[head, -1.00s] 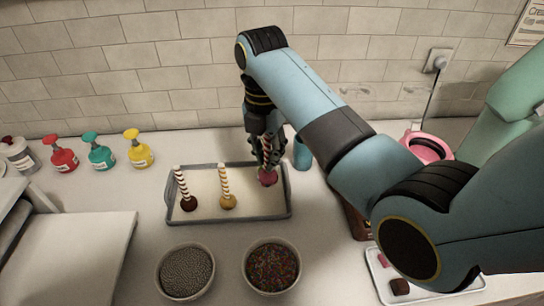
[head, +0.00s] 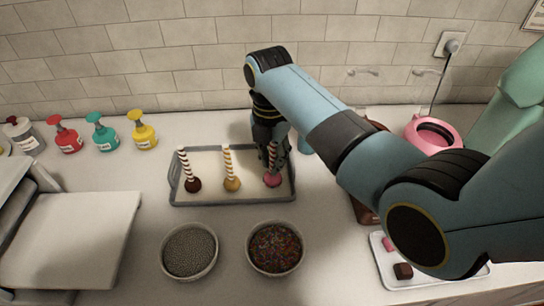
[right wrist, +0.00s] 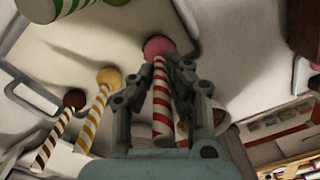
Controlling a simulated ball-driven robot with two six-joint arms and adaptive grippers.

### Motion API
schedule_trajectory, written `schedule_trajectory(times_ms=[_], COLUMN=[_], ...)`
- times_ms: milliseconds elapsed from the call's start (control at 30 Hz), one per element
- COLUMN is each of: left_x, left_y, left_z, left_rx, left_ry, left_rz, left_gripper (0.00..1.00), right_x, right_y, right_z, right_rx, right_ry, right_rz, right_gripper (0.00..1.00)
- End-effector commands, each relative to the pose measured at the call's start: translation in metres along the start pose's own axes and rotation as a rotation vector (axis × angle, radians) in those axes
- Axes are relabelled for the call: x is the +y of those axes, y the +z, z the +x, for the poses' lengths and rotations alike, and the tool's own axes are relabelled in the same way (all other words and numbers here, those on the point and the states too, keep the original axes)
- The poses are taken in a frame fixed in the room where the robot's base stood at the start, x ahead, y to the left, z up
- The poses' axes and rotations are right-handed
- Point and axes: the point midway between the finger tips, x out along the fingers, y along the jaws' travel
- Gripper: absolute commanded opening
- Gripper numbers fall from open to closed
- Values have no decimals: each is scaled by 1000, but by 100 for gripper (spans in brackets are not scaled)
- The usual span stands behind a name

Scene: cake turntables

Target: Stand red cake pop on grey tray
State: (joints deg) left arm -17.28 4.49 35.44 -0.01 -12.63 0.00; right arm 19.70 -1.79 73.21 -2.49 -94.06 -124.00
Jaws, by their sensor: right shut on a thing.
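The red cake pop (head: 272,180) has a pinkish-red ball at the bottom and a red-and-white striped stick. It is upright at the right end of the grey tray (head: 235,203), its ball level with the other balls and seemingly touching the tray. My right gripper (head: 270,157) is shut on its stick from above. In the right wrist view the fingers (right wrist: 160,75) close around the stick, with the ball (right wrist: 158,47) beyond them. A brown cake pop (head: 192,184) and a yellow one (head: 231,183) stand to its left. My left gripper is not in view.
Bowls of grey beads (head: 189,251) and colored sprinkles (head: 275,248) stand in front of the tray. Pump bottles (head: 103,135) line the back left. A white tray with small cakes (head: 403,271) is front right.

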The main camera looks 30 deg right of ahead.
Motion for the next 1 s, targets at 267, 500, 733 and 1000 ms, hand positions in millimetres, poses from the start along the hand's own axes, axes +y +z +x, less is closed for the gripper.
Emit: schedule_trajectory(times_ms=[267, 500, 733, 1000], left_x=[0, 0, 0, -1], left_y=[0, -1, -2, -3], left_z=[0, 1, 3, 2], left_rx=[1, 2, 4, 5], left_ry=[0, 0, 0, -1], left_rz=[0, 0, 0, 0], left_gripper=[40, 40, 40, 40], right_x=[0, 0, 0, 0], right_y=[0, 0, 0, 0], right_z=[0, 4, 12, 12], right_rx=[0, 0, 0, 0], right_ry=[0, 0, 0, 0], right_rz=[0, 0, 0, 0], right_gripper=[0, 0, 0, 16])
